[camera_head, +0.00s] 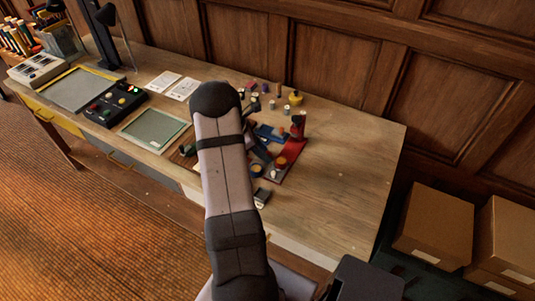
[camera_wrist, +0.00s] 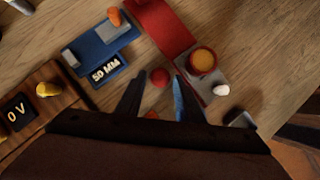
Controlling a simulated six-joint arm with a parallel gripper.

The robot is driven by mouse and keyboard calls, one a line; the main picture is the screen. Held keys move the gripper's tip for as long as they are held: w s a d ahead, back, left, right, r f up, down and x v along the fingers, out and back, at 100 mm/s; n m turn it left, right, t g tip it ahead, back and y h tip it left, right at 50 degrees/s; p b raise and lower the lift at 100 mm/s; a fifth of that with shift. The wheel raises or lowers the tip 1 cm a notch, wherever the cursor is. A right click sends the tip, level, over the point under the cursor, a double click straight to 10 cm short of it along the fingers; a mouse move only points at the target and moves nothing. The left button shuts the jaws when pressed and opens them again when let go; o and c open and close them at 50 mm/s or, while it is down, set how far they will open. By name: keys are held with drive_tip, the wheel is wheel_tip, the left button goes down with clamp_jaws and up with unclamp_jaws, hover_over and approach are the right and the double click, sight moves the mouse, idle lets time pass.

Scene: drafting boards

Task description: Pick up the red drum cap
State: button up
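In the wrist view, a small round red piece (camera_wrist: 159,77) shows between and just beyond the fingertips of my gripper (camera_wrist: 159,82). My gripper is open, its two fingers apart on either side of that piece in the picture. I cannot tell its height above it. To the right, a red round cap-like part with an orange top (camera_wrist: 203,61) sits on a grey plate. I cannot tell for certain which of the two is the red drum cap. In the head view, the orange-topped part (camera_head: 281,161) shows beside my gripper, which my arm partly hides.
A curved red piece (camera_wrist: 160,27) and a blue block marked 50 MM (camera_wrist: 105,71) lie close by. A wooden block with yellow knobs (camera_wrist: 46,88) is at left. A small white piece (camera_wrist: 221,90) is at right. The table's right end (camera_head: 360,160) is clear.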

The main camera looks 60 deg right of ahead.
drive_tip(key=shift+c, duration=0.3)
drive_tip(key=c, duration=0.7)
drive_tip(key=shift+c, duration=0.2)
wheel_tip(320, 180, up, 14)
drive_tip(key=s+f+p, duration=0.1)
drive_tip(key=s+p, duration=0.1)
drive_tip(key=s+a+f+p, duration=0.1)
drive_tip(key=s, duration=0.1)
drive_tip(key=s+f+p, duration=0.1)
drive_tip(key=p, duration=0.1)
drive_tip(key=s+a+f+p, duration=0.1)
drive_tip(key=s, duration=0.1)
drive_tip(key=shift+s+a+f+p, duration=0.2)
drive_tip(key=shift+s+a+p, duration=0.1)
drive_tip(key=shift+a+p, duration=0.05)
drive_tip(key=shift+w+d+f, duration=0.15)
drive_tip(key=shift+w+d, duration=0.25)
drive_tip(key=shift+w, duration=0.2)
